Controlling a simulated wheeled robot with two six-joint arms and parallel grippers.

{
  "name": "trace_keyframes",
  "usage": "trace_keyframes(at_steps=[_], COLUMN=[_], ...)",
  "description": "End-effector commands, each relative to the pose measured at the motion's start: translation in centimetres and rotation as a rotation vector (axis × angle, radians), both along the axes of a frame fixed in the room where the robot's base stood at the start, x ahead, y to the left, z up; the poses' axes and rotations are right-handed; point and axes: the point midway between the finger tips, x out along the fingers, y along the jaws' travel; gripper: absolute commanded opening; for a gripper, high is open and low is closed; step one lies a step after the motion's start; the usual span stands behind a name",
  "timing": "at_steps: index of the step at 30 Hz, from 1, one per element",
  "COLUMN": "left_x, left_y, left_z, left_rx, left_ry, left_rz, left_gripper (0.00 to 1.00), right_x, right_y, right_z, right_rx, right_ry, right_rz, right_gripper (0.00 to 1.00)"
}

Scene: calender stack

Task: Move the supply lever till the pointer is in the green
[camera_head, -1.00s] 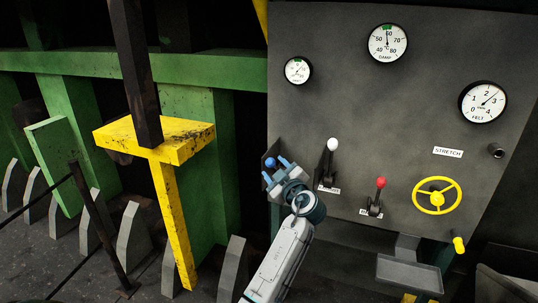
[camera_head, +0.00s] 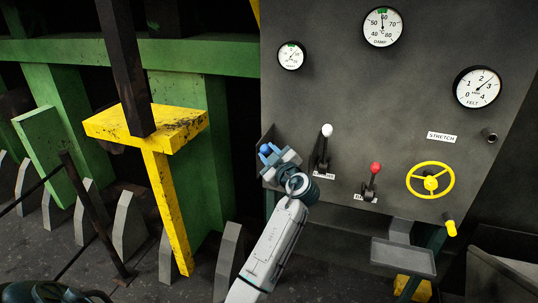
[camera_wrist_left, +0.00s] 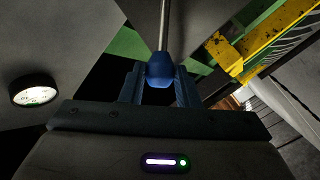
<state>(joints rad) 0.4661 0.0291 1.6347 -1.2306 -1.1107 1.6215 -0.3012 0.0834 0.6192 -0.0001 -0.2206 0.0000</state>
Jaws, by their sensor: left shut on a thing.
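A lever with a blue knob (camera_head: 265,148) stands at the left edge of the grey panel. My left gripper (camera_head: 270,154) is shut on this knob. In the left wrist view, the blue knob (camera_wrist_left: 160,72) sits between the two fingers and its thin metal rod runs up from it. A small white gauge (camera_head: 291,56) with a green mark at its top is above the lever. Its pointer is too small to read surely. A dark-rimmed gauge (camera_wrist_left: 35,92) also shows in the left wrist view. My right gripper is not in view.
A white-knobbed lever (camera_head: 326,148) and a red-knobbed lever (camera_head: 372,182) stand right of my left gripper. Further right is a yellow handwheel (camera_head: 430,181). Two larger gauges, DAMP (camera_head: 382,27) and FELT (camera_head: 477,88), are above. A yellow post (camera_head: 165,200) stands left.

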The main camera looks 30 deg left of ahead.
Motion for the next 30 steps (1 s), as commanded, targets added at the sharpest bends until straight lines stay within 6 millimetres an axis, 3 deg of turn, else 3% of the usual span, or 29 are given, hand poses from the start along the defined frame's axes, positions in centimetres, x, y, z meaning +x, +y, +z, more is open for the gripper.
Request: trace_keyframes(at_steps=[10, 24, 25, 28, 30], left_x=[3.3, 4.2, 4.2, 4.2, 4.2], left_y=[0.8, 1.0, 1.0, 1.0, 1.0], left_z=[3.5, 3.8, 3.8, 3.8, 3.8], left_rx=[-0.062, -0.078, -0.078, -0.078, -0.078], left_ry=[0.253, 0.329, 0.329, 0.328, 0.328], left_rz=[0.001, 0.000, 0.000, 0.000, 0.000], left_gripper=[0.00, 0.00, 0.33, 0.50, 0.50], right_x=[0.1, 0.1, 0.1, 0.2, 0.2], right_y=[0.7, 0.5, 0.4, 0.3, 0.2], right_z=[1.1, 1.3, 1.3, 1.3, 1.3], right_rx=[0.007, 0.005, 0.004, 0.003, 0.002], right_ry=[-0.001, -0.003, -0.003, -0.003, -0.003], right_rz=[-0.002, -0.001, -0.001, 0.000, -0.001], right_gripper=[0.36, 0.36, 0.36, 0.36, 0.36])
